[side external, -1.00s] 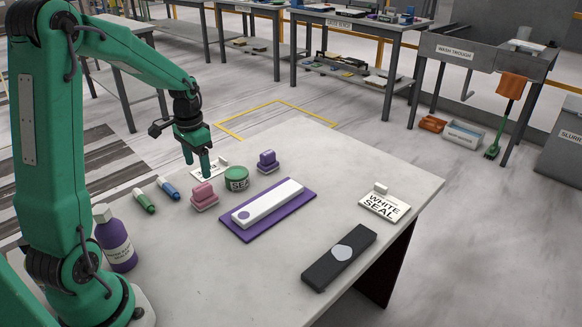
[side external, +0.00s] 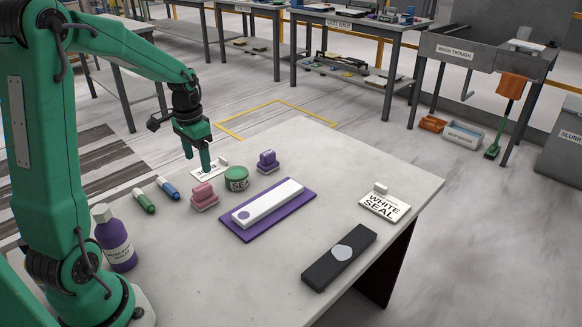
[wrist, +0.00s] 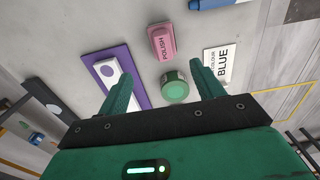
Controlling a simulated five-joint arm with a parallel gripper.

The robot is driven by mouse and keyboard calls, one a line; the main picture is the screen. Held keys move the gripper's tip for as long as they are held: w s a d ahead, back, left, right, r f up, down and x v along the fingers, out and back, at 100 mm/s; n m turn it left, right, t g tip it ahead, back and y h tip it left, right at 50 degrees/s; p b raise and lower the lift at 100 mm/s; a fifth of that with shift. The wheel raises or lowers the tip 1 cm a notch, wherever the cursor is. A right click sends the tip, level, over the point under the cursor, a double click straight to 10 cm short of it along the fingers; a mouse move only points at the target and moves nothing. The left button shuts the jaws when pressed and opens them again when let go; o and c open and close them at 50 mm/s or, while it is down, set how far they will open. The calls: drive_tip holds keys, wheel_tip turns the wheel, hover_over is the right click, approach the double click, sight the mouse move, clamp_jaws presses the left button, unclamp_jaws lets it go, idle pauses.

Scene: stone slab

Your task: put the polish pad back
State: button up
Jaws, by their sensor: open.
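The polish pad is a pink block (side external: 203,196), marked POLISH in the wrist view (wrist: 161,43). It lies on the stone slab left of a round green tin (side external: 237,179). My gripper (side external: 197,163) is open and empty, above the slab near a white card (side external: 209,174), beyond the pad in the side view. In the wrist view my fingers (wrist: 161,72) are spread apart with the green tin (wrist: 175,87) showing between them. The card reads COLOUR BLUE in the wrist view (wrist: 216,65). No finger touches the pink pad.
A purple mat (side external: 246,235) bears a white bar (side external: 267,202). A purple block (side external: 268,162), green and blue tubes (side external: 144,201) and a purple bottle (side external: 116,238) stand around. A WHITE SEAL card (side external: 384,207) and a black bar (side external: 339,258) lie right; bare slab lies at the front.

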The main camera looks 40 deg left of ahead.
drive_tip(key=s+d+r+t, duration=0.2)
drive_tip(key=s+d+r, duration=0.3)
drive_tip(key=d, duration=0.4)
drive_tip(key=s+d+r+t, duration=0.3)
drive_tip(key=s+d+r, duration=0.3)
drive_tip(key=d, duration=0.3)
drive_tip(key=shift+s+d, duration=0.4)
drive_tip(key=shift+s, duration=0.35)
